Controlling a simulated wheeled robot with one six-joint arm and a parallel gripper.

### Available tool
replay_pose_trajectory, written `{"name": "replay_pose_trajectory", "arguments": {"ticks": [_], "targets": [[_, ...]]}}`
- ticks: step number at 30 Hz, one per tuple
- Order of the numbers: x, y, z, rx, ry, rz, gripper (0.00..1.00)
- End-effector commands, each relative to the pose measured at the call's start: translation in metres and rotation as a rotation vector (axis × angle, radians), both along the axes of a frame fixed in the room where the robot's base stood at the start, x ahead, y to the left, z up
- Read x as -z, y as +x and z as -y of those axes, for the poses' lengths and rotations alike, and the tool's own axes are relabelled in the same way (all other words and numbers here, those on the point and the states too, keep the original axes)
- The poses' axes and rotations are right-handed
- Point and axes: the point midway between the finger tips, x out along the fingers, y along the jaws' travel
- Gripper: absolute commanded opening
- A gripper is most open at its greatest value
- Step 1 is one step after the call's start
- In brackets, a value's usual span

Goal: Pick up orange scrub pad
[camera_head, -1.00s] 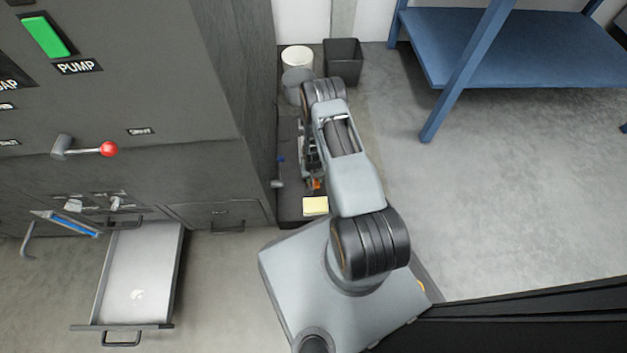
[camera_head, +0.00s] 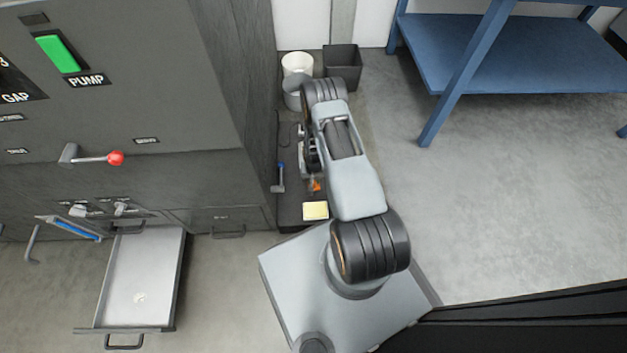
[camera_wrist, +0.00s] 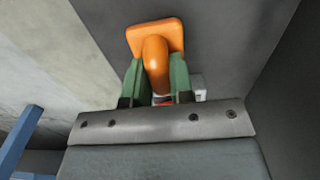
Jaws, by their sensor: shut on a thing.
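The orange scrub pad (camera_wrist: 155,36) is at the top middle of the wrist view, a squarish orange plate with a rounded orange grip. The two green fingers of my gripper (camera_wrist: 155,76) are closed on either side of that grip. In the head view only a small orange bit of the pad (camera_head: 316,186) shows beside my arm, above the dark surface. My arm hides most of my gripper there. I cannot tell whether the pad touches the surface below.
A grey cabinet (camera_head: 215,165) stands left with an open drawer (camera_head: 145,270). A white bucket (camera_head: 297,64) and dark bin (camera_head: 343,67) stand behind.

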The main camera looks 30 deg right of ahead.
Motion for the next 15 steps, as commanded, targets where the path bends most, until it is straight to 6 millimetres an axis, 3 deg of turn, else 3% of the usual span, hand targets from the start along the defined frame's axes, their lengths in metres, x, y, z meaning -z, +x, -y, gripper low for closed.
{"name": "replay_pose_trajectory", "arguments": {"ticks": [1,9,15], "targets": [[-0.013,-0.005,0.001,0.001,0.001,-0.002,0.00],[-0.058,-0.042,0.006,0.002,0.000,-0.001,0.00],[-0.077,-0.076,0.010,0.003,0.001,-0.003,0.00]]}}
